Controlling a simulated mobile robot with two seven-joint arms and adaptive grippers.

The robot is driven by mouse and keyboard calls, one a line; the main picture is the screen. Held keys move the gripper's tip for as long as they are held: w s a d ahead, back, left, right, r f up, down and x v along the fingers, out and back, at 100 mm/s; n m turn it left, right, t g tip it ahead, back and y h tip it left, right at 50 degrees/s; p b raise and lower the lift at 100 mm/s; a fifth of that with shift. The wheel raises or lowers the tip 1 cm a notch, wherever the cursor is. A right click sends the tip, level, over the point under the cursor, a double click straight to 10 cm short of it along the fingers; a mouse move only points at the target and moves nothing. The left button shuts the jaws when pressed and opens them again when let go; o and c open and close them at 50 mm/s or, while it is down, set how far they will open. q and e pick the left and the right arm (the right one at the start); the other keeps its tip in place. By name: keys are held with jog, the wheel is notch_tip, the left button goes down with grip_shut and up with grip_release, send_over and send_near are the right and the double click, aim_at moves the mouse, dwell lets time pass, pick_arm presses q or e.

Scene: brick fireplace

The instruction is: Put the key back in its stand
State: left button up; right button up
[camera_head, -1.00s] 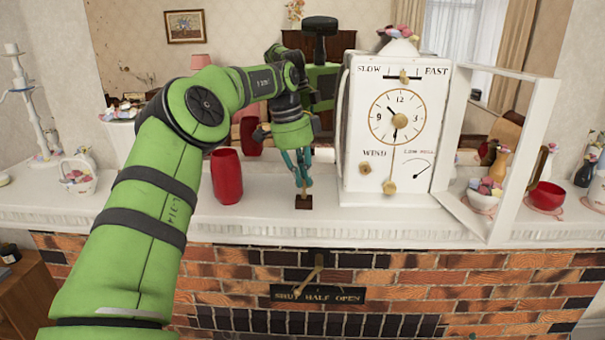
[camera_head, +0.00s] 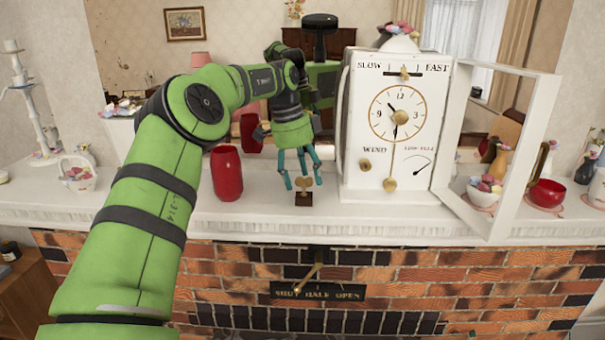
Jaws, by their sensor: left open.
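The brass key (camera_head: 303,184) stands upright in its small dark stand (camera_head: 303,199) on the white mantel shelf, left of the clock. My left gripper (camera_head: 303,182) is open just above and around the key, its teal fingers spread to either side. I cannot tell whether a finger still touches the key. The white clock (camera_head: 372,150) stands to the right with its glazed door (camera_head: 512,150) swung open. My right gripper is not in view.
A red vase (camera_head: 227,174) stands left of the stand. A white basket (camera_head: 78,174) is farther left, and a red cup (camera_head: 546,194) is at the right. The mantel's front edge (camera_head: 250,232) runs above the brick fireplace.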

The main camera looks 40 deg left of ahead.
aim_at(302, 194)
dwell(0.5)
pick_arm(q)
jog(key=shift+d+p+v, duration=0.2)
jog(key=shift+p+v, duration=0.55)
jog(key=shift+v, duration=0.4)
jog(key=shift+w+r, duration=0.2)
jog(key=shift+r, duration=2.2)
